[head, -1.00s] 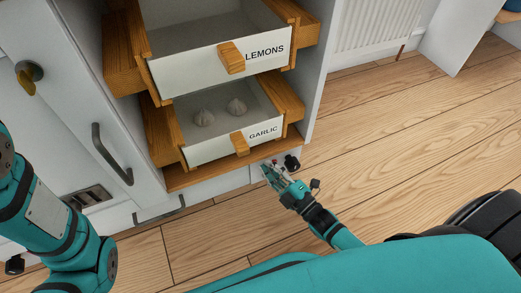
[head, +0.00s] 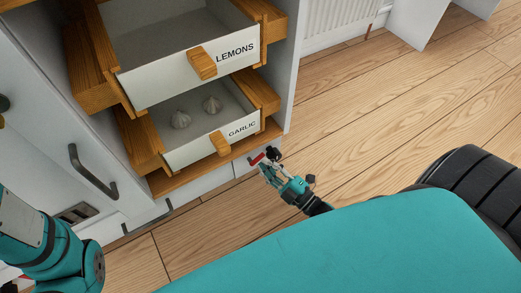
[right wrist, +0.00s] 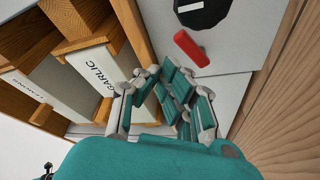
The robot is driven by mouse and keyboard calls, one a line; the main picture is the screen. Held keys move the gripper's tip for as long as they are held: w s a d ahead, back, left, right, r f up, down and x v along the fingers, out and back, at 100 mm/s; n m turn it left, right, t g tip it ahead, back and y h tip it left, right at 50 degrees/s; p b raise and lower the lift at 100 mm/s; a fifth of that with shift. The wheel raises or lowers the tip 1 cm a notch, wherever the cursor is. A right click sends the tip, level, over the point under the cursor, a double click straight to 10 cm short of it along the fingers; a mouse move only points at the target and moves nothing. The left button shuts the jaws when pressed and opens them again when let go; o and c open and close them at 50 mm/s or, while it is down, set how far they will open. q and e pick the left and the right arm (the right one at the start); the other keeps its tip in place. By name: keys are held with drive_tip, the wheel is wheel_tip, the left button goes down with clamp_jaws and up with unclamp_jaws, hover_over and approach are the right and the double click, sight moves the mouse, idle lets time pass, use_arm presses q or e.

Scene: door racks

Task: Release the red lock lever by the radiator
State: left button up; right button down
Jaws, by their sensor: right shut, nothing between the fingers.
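The red lock lever (head: 257,159) is on the low white panel at the foot of the cabinet, next to a round black knob (head: 273,153). In the right wrist view the lever (right wrist: 191,48) is a short, tilted red bar just below the black knob (right wrist: 203,12). My right gripper (head: 263,168) is low by the panel, just in front of the lever. Its fingers (right wrist: 172,79) are shut and empty, with the lever just beyond their tips. I cannot tell whether they touch it. Of my left arm only links show at the left edge; its gripper is out of view.
Open drawers labelled LEMONS (head: 165,75) and GARLIC (head: 197,150) jut out above the lever. A white radiator (head: 335,15) is on the wall at the back.

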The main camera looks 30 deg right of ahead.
drive_tip(key=v, duration=0.9)
drive_tip(key=shift+r, duration=0.1)
